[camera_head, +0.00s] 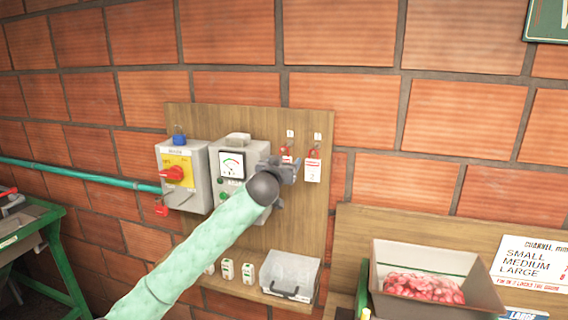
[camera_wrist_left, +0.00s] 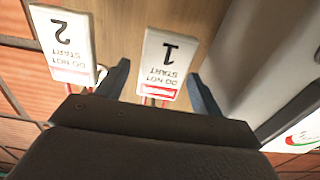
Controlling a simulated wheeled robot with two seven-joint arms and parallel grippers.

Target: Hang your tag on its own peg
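Two white "DO NOT START" tags with red parts hang side by side on the wooden board (camera_head: 262,115), under small numbered labels. Tag 2 (camera_head: 312,170) hangs in full view at the right; tag 1, to its left, is mostly hidden behind my left gripper (camera_head: 288,171) in the head view. In the left wrist view, tag 1 (camera_wrist_left: 161,65) lies between the two spread fingers of my left gripper (camera_wrist_left: 159,90), with gaps on both sides. Tag 2 (camera_wrist_left: 66,45) is outside the left finger. My right gripper is not in view.
Left of the tags are a meter box (camera_head: 232,165) and a switch box (camera_head: 185,160) with a red knob and blue padlock. A clear bin (camera_head: 290,270) stands on the ledge below. A tray of red fruit (camera_head: 440,260) is at the lower right.

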